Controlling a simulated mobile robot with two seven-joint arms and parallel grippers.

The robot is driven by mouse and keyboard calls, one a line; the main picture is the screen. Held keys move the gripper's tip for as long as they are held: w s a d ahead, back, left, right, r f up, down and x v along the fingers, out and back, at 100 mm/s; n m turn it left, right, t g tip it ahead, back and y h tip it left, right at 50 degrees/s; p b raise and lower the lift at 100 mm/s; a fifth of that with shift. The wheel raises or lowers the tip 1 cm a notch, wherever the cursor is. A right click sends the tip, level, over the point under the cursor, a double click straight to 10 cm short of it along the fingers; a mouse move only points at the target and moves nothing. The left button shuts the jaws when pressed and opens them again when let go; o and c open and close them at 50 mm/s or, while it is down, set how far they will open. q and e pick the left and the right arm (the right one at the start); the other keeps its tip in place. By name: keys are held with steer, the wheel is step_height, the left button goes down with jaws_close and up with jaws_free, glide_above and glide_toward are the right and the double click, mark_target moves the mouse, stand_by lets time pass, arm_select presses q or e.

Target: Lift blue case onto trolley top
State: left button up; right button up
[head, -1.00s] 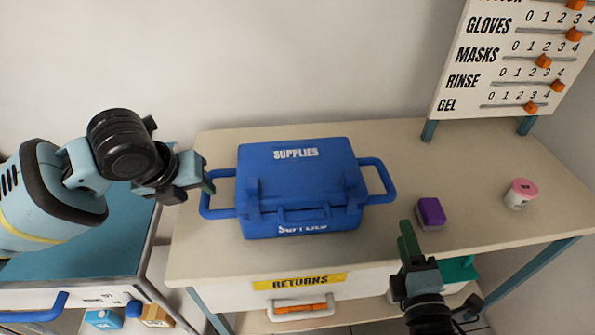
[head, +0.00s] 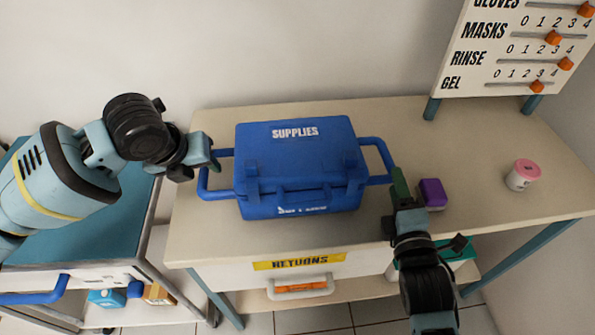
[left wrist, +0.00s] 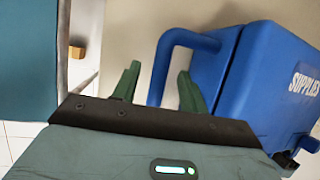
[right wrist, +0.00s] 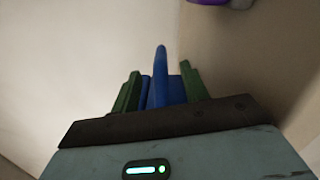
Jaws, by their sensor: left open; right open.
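The blue case (head: 295,165), marked SUPPLIES, sits closed and upright on the beige table, with a loop handle on each side. The trolley top (head: 75,225) is a teal surface at the left, partly hidden by my left arm. My left gripper (head: 212,160) is open at the case's left handle; in the left wrist view the handle (left wrist: 172,60) lies between the open fingers. My right gripper (head: 398,182) is open at the right handle; in the right wrist view the blue handle (right wrist: 161,75) shows between the fingers. I cannot tell whether either finger touches.
A purple block (head: 433,193) stands close beside my right gripper. A pink-lidded jar (head: 522,175) stands further right on the beige table (head: 470,150). A RETURNS drawer (head: 300,264) is below the front edge. A gap separates trolley and table.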

mark_target(391, 161)
arm_select(q)
steer(key=shift+x, duration=2.15)
arm_select(e)
steer(key=shift+w, duration=3.2)
arm_select(q)
steer(key=shift+a, duration=0.1)
jaws_close()
arm_select(e)
jaws_close()
arm_select(q)
steer(key=shift+r, duration=0.15)
arm_select(e)
steer(key=shift+r, duration=0.1)
